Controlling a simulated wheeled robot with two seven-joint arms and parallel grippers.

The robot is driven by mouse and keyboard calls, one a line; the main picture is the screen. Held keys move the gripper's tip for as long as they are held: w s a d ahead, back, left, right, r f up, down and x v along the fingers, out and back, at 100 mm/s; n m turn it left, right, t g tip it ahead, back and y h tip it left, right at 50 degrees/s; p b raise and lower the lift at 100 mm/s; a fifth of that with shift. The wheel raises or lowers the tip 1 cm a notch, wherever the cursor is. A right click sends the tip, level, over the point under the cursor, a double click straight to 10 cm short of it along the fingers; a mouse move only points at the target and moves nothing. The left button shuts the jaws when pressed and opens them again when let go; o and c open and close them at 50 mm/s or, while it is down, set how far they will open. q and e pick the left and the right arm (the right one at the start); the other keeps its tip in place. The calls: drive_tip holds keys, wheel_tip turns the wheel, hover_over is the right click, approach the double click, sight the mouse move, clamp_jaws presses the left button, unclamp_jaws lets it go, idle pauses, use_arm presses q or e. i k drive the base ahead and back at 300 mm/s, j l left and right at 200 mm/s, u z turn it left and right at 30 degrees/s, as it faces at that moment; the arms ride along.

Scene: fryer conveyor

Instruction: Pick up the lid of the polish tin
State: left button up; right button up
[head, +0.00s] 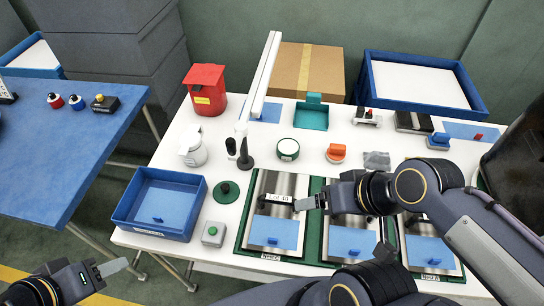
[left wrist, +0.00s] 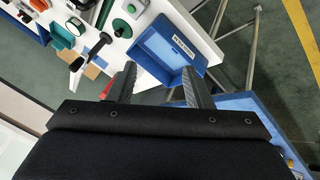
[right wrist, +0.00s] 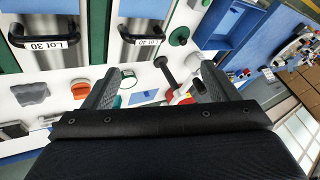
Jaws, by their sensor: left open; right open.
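The lid, a green disc with a dark knob (head: 228,190), lies flat on the white table between the blue bin and the left metal tray. It also shows in the left wrist view (left wrist: 121,28) and the right wrist view (right wrist: 179,37). A round green tin with a white top (head: 288,149) stands farther back, apart from the lid. My left gripper (head: 112,268) is open and empty at the lower left, off the table's front and well short of the lid. My right gripper (head: 312,202) is open and empty above the metal trays, right of the lid.
The blue bin (head: 123,212) stands left of the lid, and a grey button box (head: 213,234) is in front of it. A dark post (head: 245,160) rises behind it. Metal trays with black handles (head: 278,198) lie to the right. A blue side table (head: 50,150) is at left.

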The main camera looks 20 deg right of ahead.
sight(226, 192)
drive_tip(key=i+j+z, duration=0.15)
drive_tip(key=j+z, duration=0.2)
drive_tip(key=j, duration=0.55)
drive_tip(key=j+z, duration=0.4)
drive_tip(key=j, duration=0.55)
drive_tip(key=j+z, duration=0.35)
drive_tip(key=j, duration=0.6)
